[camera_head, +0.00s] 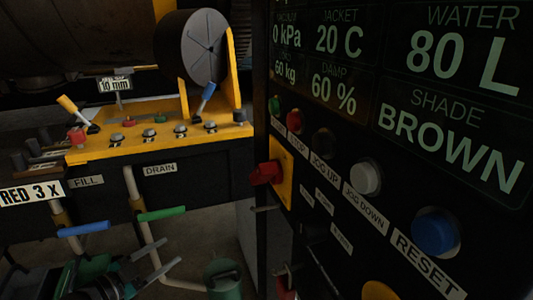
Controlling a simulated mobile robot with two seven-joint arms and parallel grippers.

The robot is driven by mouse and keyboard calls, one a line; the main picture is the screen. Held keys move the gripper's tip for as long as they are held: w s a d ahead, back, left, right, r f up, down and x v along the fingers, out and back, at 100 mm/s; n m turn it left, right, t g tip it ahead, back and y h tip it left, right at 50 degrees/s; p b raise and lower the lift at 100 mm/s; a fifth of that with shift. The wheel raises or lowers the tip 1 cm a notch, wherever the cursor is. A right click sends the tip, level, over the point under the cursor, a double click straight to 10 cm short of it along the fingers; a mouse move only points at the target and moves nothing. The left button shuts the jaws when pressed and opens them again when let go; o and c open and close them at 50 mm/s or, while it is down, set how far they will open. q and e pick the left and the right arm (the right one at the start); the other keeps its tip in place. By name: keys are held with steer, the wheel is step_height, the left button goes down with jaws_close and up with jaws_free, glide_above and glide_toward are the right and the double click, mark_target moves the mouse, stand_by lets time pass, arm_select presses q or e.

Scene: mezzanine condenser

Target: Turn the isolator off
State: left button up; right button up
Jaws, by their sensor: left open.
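The isolator is a red rotary handle (265,173) on a yellow plate (285,178) at the left edge of the black control panel. Its red grip sticks out to the left, towards the machine. My left gripper (171,251) is low at the bottom left, with its two grey fingers apart and nothing between them. It is below and to the left of the isolator, well clear of it. My right gripper does not show.
The panel carries green, red, black, white and blue buttons (436,232) under a lit display (450,95). A yellow shelf (150,148) with levers is at left. Blue (84,229) and green (161,213) valve handles sit above my gripper. A green can (222,280) stands below.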

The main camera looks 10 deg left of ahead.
arm_select(q)
steer(key=d+r+m+g+h+p, duration=0.1)
steer(key=d+r+m+h, duration=0.2)
steer(key=r, duration=0.5)
steer(key=d+r+m+g+h+p, duration=0.1)
steer(key=d+r+m+h, duration=0.15)
steer(key=r, duration=0.45)
steer(key=m+g+h+p, duration=0.2)
steer(key=m+g+h, duration=0.1)
steer(key=m+h, duration=0.15)
glide_toward(255, 174)
steer(key=p+x, duration=0.2)
steer(key=x, duration=0.8)
steer(key=shift+x, duration=0.85)
steer(key=shift+f, duration=0.1)
jaws_close()
